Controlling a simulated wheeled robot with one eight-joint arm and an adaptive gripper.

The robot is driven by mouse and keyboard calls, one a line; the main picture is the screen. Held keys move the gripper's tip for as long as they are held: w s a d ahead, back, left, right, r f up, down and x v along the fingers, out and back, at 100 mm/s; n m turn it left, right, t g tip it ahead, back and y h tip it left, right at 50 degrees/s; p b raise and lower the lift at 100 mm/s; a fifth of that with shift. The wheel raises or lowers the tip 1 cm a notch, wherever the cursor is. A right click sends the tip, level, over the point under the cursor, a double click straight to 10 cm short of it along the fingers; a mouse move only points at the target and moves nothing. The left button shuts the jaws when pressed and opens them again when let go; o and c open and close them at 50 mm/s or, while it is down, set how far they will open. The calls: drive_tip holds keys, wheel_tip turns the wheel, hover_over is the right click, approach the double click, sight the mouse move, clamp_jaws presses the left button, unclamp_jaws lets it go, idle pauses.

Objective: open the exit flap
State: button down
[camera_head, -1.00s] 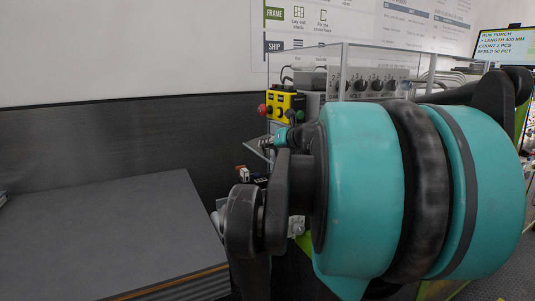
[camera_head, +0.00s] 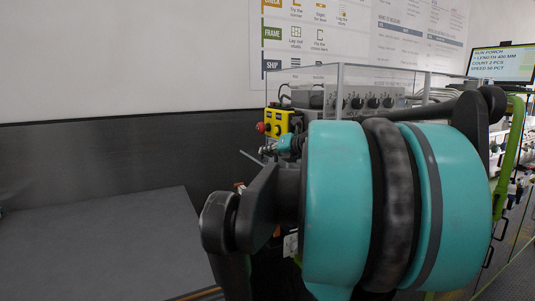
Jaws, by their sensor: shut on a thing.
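My gripper (camera_head: 273,149) is small in view, at the left end of the clear machine guard, just below the yellow control box. Its fingers are shut on the edge of what looks like the exit flap (camera_head: 261,155), a thin clear panel that sticks out to the left at a tilt. The flap is small and partly hidden, so its exact angle is hard to tell. My large teal and black arm links cover the middle and right of the view and hide most of the machine below the guard.
The yellow control box (camera_head: 277,121) with a red button stands close above my gripper. The clear guard (camera_head: 300,78) covers a grey panel of knobs (camera_head: 365,100). A stack of dark sheets (camera_head: 100,245) lies at the left. A screen (camera_head: 503,63) stands at upper right.

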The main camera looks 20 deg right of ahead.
drive_tip(key=c, duration=1.9)
unclamp_jaws()
drive_tip(key=v, duration=1.2)
